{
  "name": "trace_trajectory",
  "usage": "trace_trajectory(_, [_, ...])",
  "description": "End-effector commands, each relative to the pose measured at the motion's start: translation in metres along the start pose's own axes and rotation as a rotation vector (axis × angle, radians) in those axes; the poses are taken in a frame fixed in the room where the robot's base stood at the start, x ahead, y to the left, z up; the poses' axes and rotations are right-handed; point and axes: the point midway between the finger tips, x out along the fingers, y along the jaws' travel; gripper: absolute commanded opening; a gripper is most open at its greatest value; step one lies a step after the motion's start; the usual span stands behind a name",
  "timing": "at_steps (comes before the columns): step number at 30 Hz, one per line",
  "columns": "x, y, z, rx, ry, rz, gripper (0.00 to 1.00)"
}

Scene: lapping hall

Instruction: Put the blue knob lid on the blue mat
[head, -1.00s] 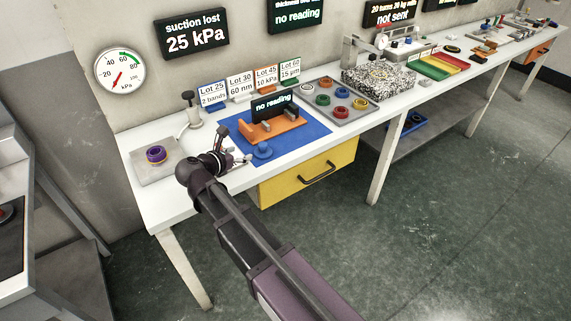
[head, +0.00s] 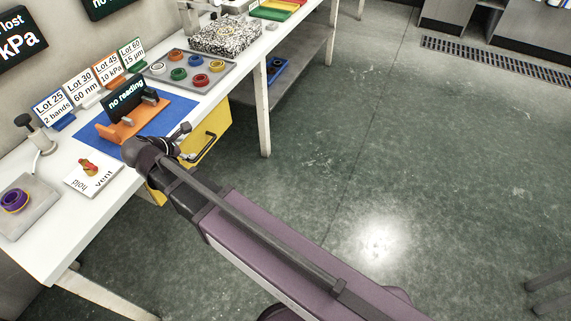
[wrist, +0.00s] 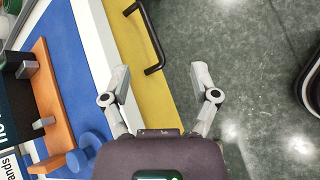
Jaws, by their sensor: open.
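The blue mat (head: 176,123) lies on the white bench under an orange stand; it also shows at the left of the wrist view (wrist: 68,65). The blue knob lid (wrist: 76,160) shows at the lower left of the wrist view, by the orange stand's end, partly cut off by my gripper's body. It appears to be over the mat's near part; its exact contact is hard to tell. In the head view my arm hides it. My gripper (wrist: 160,82) is open and empty, its fingers apart above the yellow drawer front and floor, to the right of the lid.
The orange stand (head: 122,132) carries a "no reading" display. A grey tray (head: 190,83) with coloured rings is beyond the mat. The yellow drawer (head: 212,127) has a dark handle.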

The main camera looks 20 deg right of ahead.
Motion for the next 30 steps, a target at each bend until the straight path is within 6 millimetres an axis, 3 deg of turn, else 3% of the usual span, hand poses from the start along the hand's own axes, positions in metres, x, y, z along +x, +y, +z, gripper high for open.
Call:
trace_trajectory(6, [0.042, -0.042, 0.044, 0.313, 0.052, -0.160, 0.77])
trace_trajectory(15, [0.080, -0.100, 0.092, 0.744, 0.089, -0.379, 0.77])
trace_trajectory(30, [0.110, -0.192, 0.154, 1.456, 0.069, -0.758, 0.77])
